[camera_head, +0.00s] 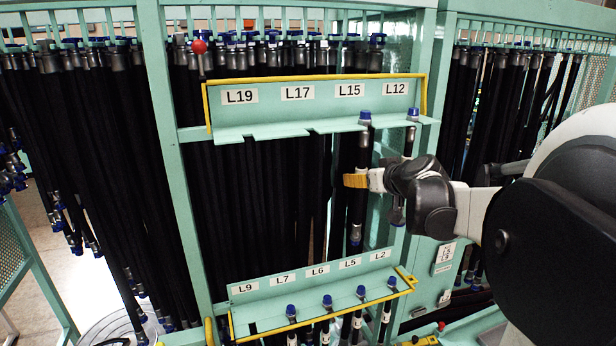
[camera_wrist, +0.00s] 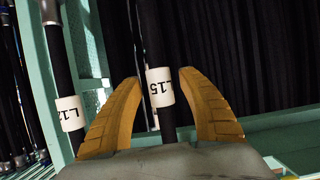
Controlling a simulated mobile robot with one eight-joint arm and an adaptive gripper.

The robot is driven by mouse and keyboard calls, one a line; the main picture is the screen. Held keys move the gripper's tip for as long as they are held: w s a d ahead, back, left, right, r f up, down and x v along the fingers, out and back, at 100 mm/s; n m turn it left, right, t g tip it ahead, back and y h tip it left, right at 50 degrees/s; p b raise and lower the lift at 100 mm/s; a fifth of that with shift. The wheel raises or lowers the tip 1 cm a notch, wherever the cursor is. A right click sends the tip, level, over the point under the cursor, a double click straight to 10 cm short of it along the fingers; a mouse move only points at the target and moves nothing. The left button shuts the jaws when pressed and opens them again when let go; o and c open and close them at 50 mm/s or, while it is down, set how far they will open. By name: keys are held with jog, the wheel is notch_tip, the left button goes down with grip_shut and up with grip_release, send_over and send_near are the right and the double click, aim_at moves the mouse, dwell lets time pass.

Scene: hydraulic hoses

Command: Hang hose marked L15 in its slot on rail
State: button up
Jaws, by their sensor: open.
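The hose marked L15 (camera_head: 364,150) hangs from the upper rail (camera_head: 270,132), its blue cap above the rail's ledge, below and slightly right of the L15 plate (camera_head: 349,90). It looks upright and seems to sit in the slot there. My gripper (camera_head: 356,181) is at the hose, below the rail. In the wrist view, the open yellow fingers of my gripper (camera_wrist: 160,78) stand either side of the L15 hose (camera_wrist: 154,40) and its white label, with gaps visible on both sides. The exact seating in the slot is too small to tell.
The hose marked L12 (camera_head: 409,145) hangs close by on the right; it also shows left of my fingers in the wrist view (camera_wrist: 63,75). A lower rail (camera_head: 300,308) holds several blue-capped hoses. Dense black hoses (camera_head: 260,190) hang behind. A green post (camera_head: 172,150) stands left.

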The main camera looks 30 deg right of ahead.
jog(key=v, duration=1.2)
